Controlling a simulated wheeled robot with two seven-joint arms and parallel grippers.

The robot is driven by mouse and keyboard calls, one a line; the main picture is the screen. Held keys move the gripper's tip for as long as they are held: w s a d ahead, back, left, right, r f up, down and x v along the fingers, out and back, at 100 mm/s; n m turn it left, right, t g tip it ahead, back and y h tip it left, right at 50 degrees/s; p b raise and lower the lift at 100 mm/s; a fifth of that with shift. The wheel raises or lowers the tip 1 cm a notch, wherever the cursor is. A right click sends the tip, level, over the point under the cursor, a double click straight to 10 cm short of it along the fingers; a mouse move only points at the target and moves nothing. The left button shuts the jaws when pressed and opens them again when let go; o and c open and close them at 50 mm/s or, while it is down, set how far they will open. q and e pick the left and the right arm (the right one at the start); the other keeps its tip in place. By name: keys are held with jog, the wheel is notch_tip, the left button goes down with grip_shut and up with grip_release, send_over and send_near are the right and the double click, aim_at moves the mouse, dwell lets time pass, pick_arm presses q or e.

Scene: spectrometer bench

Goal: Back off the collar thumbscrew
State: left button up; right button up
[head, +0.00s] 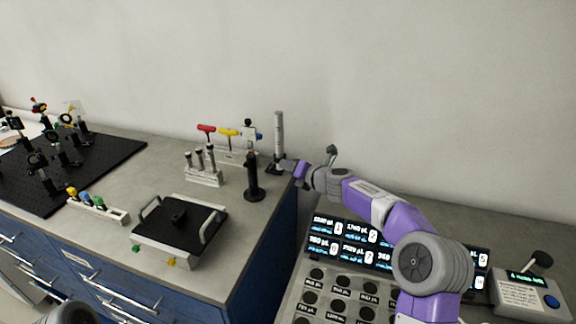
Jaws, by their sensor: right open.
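My right gripper (284,166) reaches in from the right, over the bench's right edge. It is open, with its fingertips at the lower part of a tall silver post (279,132) on a dark base. A black post holder (253,178) with a round foot stands upright just in front and to the left, apart from the gripper. The collar thumbscrew is too small to make out, and the gripper partly hides the area around the silver post's lower end. I cannot tell whether the fingers touch anything. My left gripper is not in view.
A rack (204,178) of short posts and red and yellow hex keys (228,132) stand left of the gripper. A black platform with handles (180,236) sits at the front. A breadboard (98,150) with optics lies at far left. Labelled displays (345,243) are at right.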

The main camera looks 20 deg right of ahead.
jog(key=shift+x, duration=1)
grip_shut()
jog(key=shift+r+p, duration=0.1)
jog(key=shift+p, duration=0.2)
